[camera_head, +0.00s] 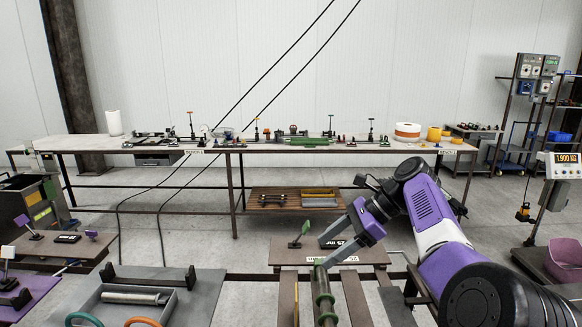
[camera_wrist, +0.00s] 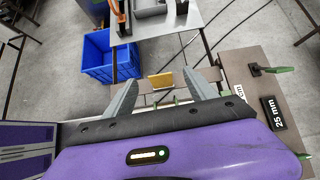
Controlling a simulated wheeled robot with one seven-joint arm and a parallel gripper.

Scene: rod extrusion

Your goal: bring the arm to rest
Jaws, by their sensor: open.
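My purple arm (camera_head: 432,215) reaches in from the lower right in the head view and is bent at a raised joint. My gripper (camera_head: 345,236) points down and to the left, over the near bench beside the 25 mm sign. In the wrist view my gripper (camera_wrist: 166,80) has its two grey fingers wide apart. Nothing is held between them; a yellow block (camera_wrist: 161,81) shows in the gap, apparently well beyond the fingers.
A green-ringed rod (camera_head: 325,297) lies below the gripper. A small green-topped stand (camera_head: 301,233) is left of it. A grey tray (camera_head: 97,302) holds a metal cylinder (camera_head: 131,297). A long table (camera_head: 88,145) stands behind. The wrist view shows a blue crate (camera_wrist: 98,58) on the floor.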

